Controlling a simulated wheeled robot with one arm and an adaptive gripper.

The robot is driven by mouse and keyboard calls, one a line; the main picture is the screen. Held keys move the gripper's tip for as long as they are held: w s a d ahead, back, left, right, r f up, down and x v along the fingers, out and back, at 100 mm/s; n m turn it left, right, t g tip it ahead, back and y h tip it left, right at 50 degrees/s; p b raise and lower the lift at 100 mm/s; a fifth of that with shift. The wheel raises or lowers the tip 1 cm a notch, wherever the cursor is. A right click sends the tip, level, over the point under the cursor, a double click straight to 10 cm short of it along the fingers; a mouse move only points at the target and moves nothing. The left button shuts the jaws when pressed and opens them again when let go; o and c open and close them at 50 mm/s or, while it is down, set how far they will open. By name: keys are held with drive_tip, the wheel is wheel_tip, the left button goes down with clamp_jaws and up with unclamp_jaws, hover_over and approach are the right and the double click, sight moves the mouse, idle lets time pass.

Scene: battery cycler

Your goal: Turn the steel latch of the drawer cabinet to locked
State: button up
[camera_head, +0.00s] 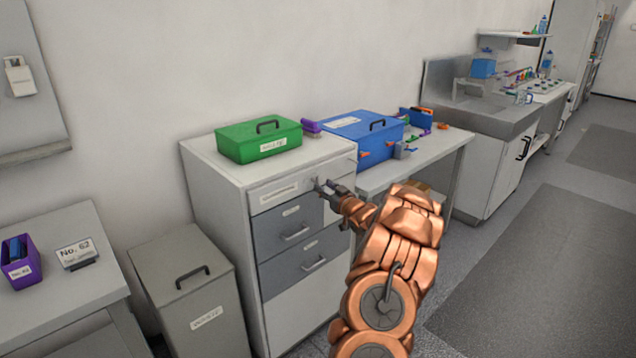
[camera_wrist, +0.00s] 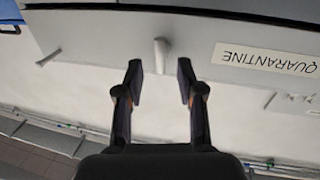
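The drawer cabinet (camera_head: 222,200) is light grey with darker drawer fronts and stands against the wall. Its top front carries a label, which reads QUARANTINE upside down in the wrist view (camera_wrist: 268,60). The steel latch (camera_wrist: 160,55) is a short grey bar on that front, upright in the wrist picture. My gripper (camera_wrist: 160,80) is open, with its two dark fingers on either side of the latch's line. The fingertips seem just short of the latch or level with its end; contact cannot be told. In the head view my gripper (camera_head: 328,188) is at the cabinet's upper right front.
A green box (camera_head: 250,140) sits on the cabinet. A blue box (camera_head: 350,145) and small items are on the bench at right. A grey bin (camera_head: 190,285) stands at left. Drawer handles (camera_head: 297,232) stick out below my gripper. Floor at right is clear.

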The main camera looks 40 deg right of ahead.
sight(318, 182)
drive_tip(key=shift+p+x, duration=0.4)
drive_tip(key=shift+x, duration=1.5)
drive_tip(key=shift+r, duration=0.1)
clamp_jaws()
